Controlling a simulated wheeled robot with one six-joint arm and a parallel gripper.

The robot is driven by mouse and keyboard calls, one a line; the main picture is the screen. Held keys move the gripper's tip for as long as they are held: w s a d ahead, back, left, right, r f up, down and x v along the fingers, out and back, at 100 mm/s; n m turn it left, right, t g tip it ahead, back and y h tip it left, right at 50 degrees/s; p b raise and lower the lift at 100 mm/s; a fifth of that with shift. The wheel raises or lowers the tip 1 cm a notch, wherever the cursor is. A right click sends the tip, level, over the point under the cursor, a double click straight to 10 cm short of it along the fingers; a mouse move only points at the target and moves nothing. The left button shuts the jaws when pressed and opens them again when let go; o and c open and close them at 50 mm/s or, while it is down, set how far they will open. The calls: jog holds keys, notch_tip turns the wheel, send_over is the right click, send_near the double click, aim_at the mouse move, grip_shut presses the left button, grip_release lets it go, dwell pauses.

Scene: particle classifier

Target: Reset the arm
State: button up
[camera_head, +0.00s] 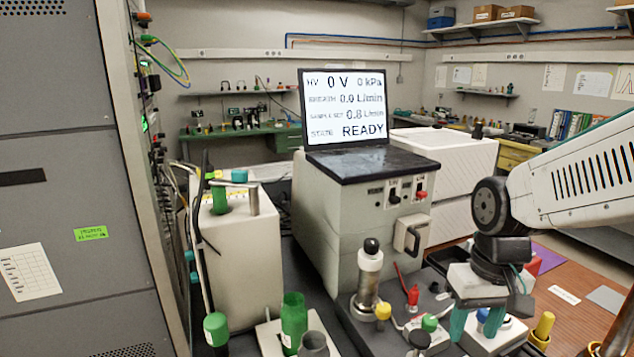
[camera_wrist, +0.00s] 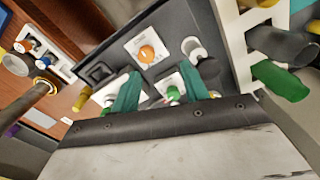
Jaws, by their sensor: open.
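My gripper (camera_head: 475,324) hangs from my white arm at the right of the head view, with its teal fingers pointing down. It is open, and I see nothing held between its fingers. It is just above or in front of a white plate with a blue knob (camera_head: 483,315); the exact gap cannot be told. In the wrist view my gripper (camera_wrist: 160,88) shows two teal fingers spread apart, with a white plate bearing a green knob (camera_wrist: 173,93) behind them. An orange knob (camera_wrist: 146,54) on another white plate lies beyond.
The instrument (camera_head: 365,205) carries a screen (camera_head: 345,110) reading READY. A metal cylinder (camera_head: 369,275), a red-tipped fitting (camera_head: 413,296), a yellow knob (camera_head: 382,311) and a green bottle (camera_head: 293,322) stand close by. A grey cabinet (camera_head: 60,200) bounds the left. The brown table (camera_head: 580,290) has some free room.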

jog(key=s+d+r+t, duration=0.1)
jog(key=s+r, duration=0.6)
jog(key=s, duration=0.5)
jog(key=shift+s+d+m+t, duration=0.25)
jog(key=shift+s+m+t, duration=0.05)
jog(key=shift+s, duration=0.05)
dwell(0.8)
